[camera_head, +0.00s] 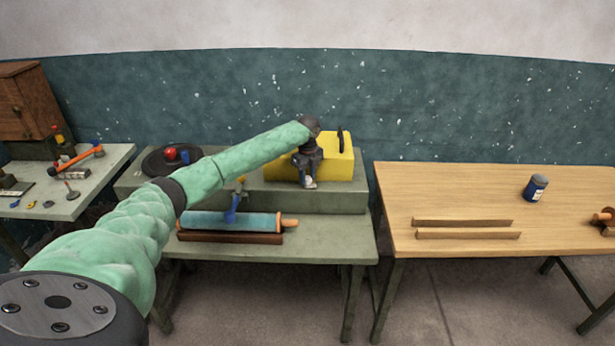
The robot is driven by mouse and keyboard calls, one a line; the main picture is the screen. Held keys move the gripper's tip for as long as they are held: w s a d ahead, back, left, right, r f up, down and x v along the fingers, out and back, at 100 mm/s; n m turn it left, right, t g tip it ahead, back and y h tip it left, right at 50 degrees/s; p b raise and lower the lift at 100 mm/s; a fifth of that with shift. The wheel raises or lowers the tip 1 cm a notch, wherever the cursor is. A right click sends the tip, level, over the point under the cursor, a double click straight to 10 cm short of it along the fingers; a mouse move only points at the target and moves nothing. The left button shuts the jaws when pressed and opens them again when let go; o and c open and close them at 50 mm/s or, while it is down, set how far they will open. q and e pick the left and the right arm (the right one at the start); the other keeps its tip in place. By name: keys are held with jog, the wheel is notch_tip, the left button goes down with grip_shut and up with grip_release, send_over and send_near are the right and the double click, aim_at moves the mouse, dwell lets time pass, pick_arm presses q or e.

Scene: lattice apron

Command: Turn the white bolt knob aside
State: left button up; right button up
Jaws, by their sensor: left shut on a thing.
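A yellow box (340,168) sits on the raised back shelf of the middle green table, with a black upright part on its top right. My left arm reaches across to it, and my left gripper (308,182) points down at the front left of the box. The gripper is shut on the white bolt knob (308,183), of which only a small white part shows between the dark fingers. The gripper hides the rest of the knob and its mount. My right gripper is not in view.
A blue roller (215,222) with wooden handles lies on the middle table, below my arm. A dark turntable (160,162) with a red ball is at its back left. A wooden table (400,220) at right holds bars and a blue can (535,188).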

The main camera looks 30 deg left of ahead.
aim_at(308, 178)
pick_arm(q)
jog(key=shift+r, duration=0.1)
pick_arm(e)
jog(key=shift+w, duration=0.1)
pick_arm(q)
jog(key=o, duration=0.7)
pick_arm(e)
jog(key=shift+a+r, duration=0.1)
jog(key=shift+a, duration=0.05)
